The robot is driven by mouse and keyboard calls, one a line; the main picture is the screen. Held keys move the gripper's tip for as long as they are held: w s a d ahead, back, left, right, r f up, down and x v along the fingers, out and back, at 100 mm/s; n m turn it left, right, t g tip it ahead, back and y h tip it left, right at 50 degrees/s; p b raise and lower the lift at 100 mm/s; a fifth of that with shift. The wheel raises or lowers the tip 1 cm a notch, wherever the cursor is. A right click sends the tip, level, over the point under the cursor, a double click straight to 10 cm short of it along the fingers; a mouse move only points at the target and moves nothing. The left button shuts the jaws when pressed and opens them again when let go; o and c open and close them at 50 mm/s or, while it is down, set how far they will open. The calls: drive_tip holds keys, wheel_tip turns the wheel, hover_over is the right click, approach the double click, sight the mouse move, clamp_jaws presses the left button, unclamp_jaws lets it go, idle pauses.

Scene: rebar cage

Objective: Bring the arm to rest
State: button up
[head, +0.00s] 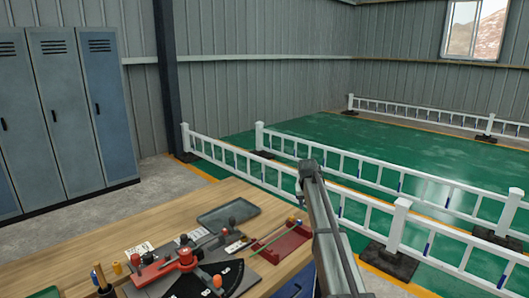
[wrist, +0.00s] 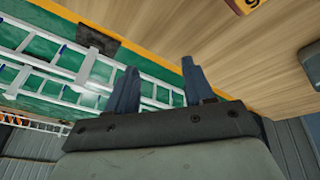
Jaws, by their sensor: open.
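My gripper (wrist: 160,84) shows in the wrist view with its two dark blue fingers apart and nothing between them. Beyond the fingers are the green floor, white railing and an edge of the wooden table. In the head view my arm reaches up along the right end of the table, beside the white railing. I cannot make out the fingers in that view.
The wooden table (head: 78,258) carries a red and black bending tool (head: 172,262), a grey tray (head: 229,213), and a red holder (head: 284,245) with a green rod by it. White railings (head: 400,222) stand behind and to the right. Lockers (head: 60,110) stand at left.

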drive_tip(key=d+f+m, duration=0.1)
drive_tip(key=d+f, duration=0.3)
drive_tip(key=d, duration=0.6)
drive_tip(key=s+d+f+m, duration=0.1)
drive_tip(key=s+d+f, duration=0.2)
drive_tip(key=d+f, duration=0.3)
drive_tip(key=s+d+f+m, duration=0.1)
drive_tip(key=s+d+f, duration=0.2)
drive_tip(key=d+f, duration=0.3)
drive_tip(key=s+a+f+g+y, duration=0.1)
drive_tip(key=s+a+f+g, duration=0.1)
drive_tip(key=s+a+f, duration=0.55)
drive_tip(key=s+a+f+n+g, duration=0.1)
drive_tip(key=s+a+f, duration=0.2)
drive_tip(key=s+f, duration=0.85)
drive_tip(key=s+a+f+g+y, duration=0.1)
drive_tip(key=s+a+f+g, duration=0.1)
drive_tip(key=s+a+f, duration=0.55)
drive_tip(key=s+a+f+g, duration=0.1)
drive_tip(key=s+f+g, duration=0.1)
drive_tip(key=s, duration=1.1)
drive_tip(key=s+a+f+n+g, duration=0.1)
drive_tip(key=s+a+f+g, duration=0.1)
drive_tip(key=s, duration=1.2)
drive_tip(key=s+a+f+g, duration=0.1)
drive_tip(key=s+f, duration=0.3)
drive_tip(key=s, duration=1)
drive_tip(key=shift+a+f+n+g+h, duration=0.3)
drive_tip(key=shift+a+n+g, duration=0.1)
drive_tip(key=shift+a, duration=0.15)
